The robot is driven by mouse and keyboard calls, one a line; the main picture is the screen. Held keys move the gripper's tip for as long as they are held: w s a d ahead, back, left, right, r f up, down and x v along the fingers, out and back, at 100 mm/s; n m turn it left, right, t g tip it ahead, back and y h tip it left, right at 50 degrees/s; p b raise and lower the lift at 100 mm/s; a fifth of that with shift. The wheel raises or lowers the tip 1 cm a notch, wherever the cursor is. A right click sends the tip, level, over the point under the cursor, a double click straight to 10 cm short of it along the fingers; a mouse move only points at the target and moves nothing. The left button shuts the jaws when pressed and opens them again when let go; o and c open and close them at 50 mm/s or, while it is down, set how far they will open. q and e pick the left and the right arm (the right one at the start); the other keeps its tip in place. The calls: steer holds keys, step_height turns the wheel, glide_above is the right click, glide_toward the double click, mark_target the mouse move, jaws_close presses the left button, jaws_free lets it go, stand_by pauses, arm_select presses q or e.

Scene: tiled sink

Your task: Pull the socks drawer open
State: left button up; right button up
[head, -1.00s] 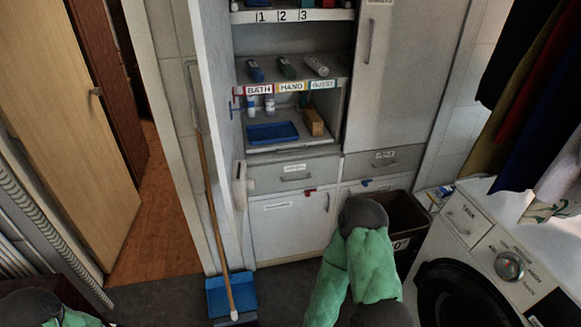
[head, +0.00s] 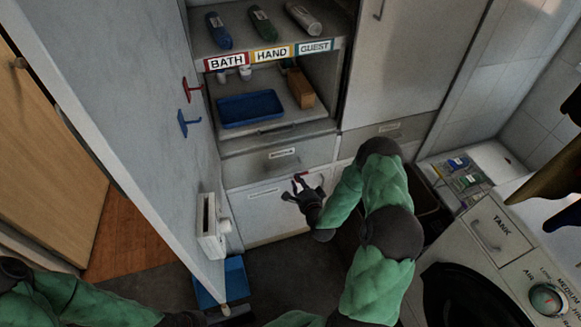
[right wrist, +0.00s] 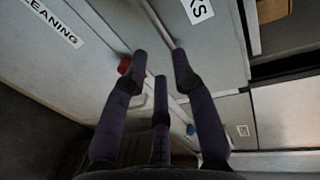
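The socks drawer (head: 255,167) is the shut pale-grey drawer under the towel shelf in the head view. My right gripper (head: 291,188) is open and empty, in front of the cupboard just below the drawer. In the right wrist view its spread fingers (right wrist: 160,65) point toward the drawer front, apparently apart from the handle. My left gripper (head: 188,318) is low at the bottom edge, partly cut off, its fingers unclear.
A second drawer (head: 385,138) is to the right. An open white door (head: 130,110) stands left, and a washing machine (head: 490,260) stands right.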

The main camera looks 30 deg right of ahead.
mark_target(291, 166)
steer(key=b+x, duration=0.2)
steer(key=x, duration=0.8)
steer(key=shift+a+b, duration=0.1)
steer(key=shift+b, duration=0.2)
jaws_close()
